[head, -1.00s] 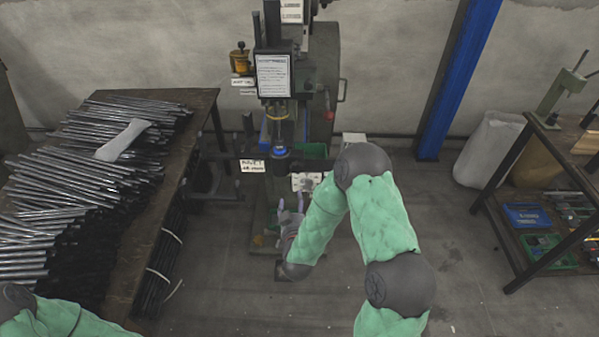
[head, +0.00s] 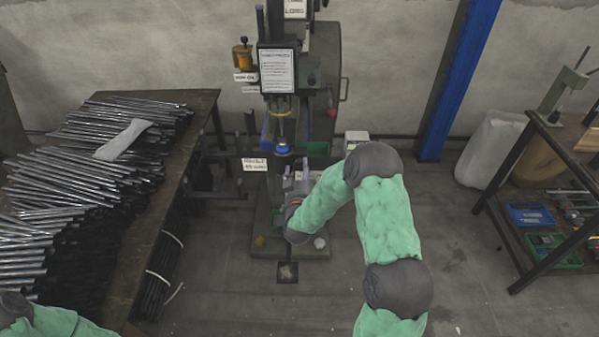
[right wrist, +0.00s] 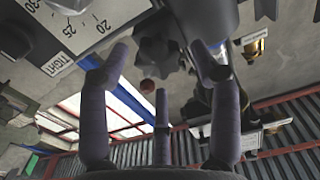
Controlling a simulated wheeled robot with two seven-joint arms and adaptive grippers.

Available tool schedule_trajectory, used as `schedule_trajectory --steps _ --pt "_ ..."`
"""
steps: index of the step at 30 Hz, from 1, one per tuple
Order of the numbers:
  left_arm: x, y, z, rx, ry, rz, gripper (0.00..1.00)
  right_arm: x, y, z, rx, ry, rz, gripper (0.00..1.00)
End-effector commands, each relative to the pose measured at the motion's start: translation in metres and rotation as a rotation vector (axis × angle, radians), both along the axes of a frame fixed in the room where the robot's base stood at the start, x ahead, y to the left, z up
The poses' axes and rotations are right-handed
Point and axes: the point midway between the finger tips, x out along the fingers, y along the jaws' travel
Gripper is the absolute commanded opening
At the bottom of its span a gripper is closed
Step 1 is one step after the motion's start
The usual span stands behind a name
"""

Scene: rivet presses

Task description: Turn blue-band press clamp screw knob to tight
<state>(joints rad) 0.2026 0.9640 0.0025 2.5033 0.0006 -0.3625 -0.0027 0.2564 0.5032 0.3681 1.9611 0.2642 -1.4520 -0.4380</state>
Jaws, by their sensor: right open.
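The blue-band press (head: 283,150) stands in the middle of the head view, its blue ring low on the press head. My right gripper (head: 297,178) is just below that ring, fingers pointing up. In the right wrist view, a dark lobed clamp screw knob (right wrist: 157,52) sits beyond and between the spread fingertips of my open gripper (right wrist: 160,62). I see no finger closed on it. A scale plate (right wrist: 88,28) with numbers and the word TIGHT is left of the knob. In the head view the knob is hidden. My left gripper is out of view.
A table (head: 196,160) stacked with metal rods stands on the left. A shelf (head: 545,130) with trays is on the right, beside a white sack (head: 492,150). A blue post (head: 455,90) stands behind. The floor right of the press is clear.

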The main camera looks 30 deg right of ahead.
Motion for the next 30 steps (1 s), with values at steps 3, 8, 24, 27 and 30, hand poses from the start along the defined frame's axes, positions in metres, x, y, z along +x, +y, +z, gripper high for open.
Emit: schedule_trajectory --steps 3,8,24,27,30 --pt "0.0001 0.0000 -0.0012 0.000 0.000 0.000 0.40 0.0041 -0.0026 0.0005 -0.001 -0.001 0.000 0.63" --pt "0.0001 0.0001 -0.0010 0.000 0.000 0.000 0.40 0.0047 -0.0028 0.0009 0.000 -0.001 0.001 0.63" --pt "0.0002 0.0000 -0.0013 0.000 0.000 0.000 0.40 0.0052 -0.0026 0.0028 0.000 -0.007 0.001 0.08" --pt "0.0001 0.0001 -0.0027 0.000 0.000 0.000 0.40 0.0054 -0.0027 0.0031 0.010 -0.014 0.001 0.08" --pt "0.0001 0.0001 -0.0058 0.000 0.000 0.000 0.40 0.0056 -0.0029 0.0035 0.033 -0.031 0.001 0.08"
